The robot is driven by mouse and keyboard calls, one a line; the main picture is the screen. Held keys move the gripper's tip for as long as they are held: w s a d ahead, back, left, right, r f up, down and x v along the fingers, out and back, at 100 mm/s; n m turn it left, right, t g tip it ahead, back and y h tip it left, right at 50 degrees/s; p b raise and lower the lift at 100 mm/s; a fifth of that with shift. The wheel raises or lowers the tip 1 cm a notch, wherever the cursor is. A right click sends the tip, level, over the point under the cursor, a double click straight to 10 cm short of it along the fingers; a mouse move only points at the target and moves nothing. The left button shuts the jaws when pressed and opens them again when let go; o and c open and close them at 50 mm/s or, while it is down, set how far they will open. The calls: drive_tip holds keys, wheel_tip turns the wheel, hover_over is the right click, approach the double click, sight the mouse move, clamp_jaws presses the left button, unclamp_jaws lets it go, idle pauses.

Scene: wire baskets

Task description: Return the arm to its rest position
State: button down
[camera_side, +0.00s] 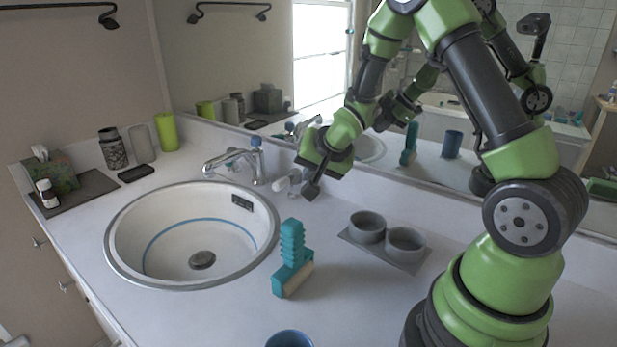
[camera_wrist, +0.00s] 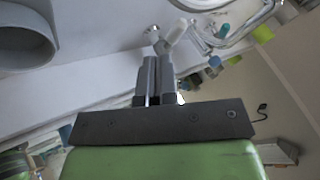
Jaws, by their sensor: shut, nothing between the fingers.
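My gripper (camera_side: 311,190) hangs above the counter behind the sink, to the right of the tap. Its fingers are shut and hold nothing. In the wrist view the two grey fingers (camera_wrist: 154,68) lie side by side in the middle. My green and dark grey arm comes from the base at the right and reaches up and over to the left. The gripper is close to a white fitting (camera_side: 288,181) beside the tap; I cannot tell whether they touch.
The round sink (camera_side: 120,262) and tap (camera_side: 232,160) are at the left. A teal-handled brush (camera_side: 291,255) stands in front. Two grey cups (camera_side: 367,227) sit on a tray (camera_side: 428,262) near my base. A blue cup (camera_side: 289,339) is at the front edge. A mirror (camera_side: 440,190) runs along the back.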

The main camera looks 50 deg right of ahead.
drive_tip(key=s+a+r+n, duration=0.2)
drive_tip(key=s+a+r, duration=0.2)
drive_tip(key=r, duration=0.3)
drive_tip(key=s+a+r+n, duration=0.1)
drive_tip(key=s+a+r, duration=0.25)
drive_tip(key=r, duration=0.35)
drive_tip(key=s+a+r+n+y, duration=0.2)
drive_tip(key=s+a, duration=0.1)
drive_tip(key=s, duration=0.3)
drive_tip(key=s+a+r+n+y, duration=0.1)
drive_tip(key=s+a+n+y, duration=0.1)
drive_tip(key=s+a, duration=0.2)
drive_tip(key=s, duration=0.3)
drive_tip(key=shift+r+n, duration=0.4)
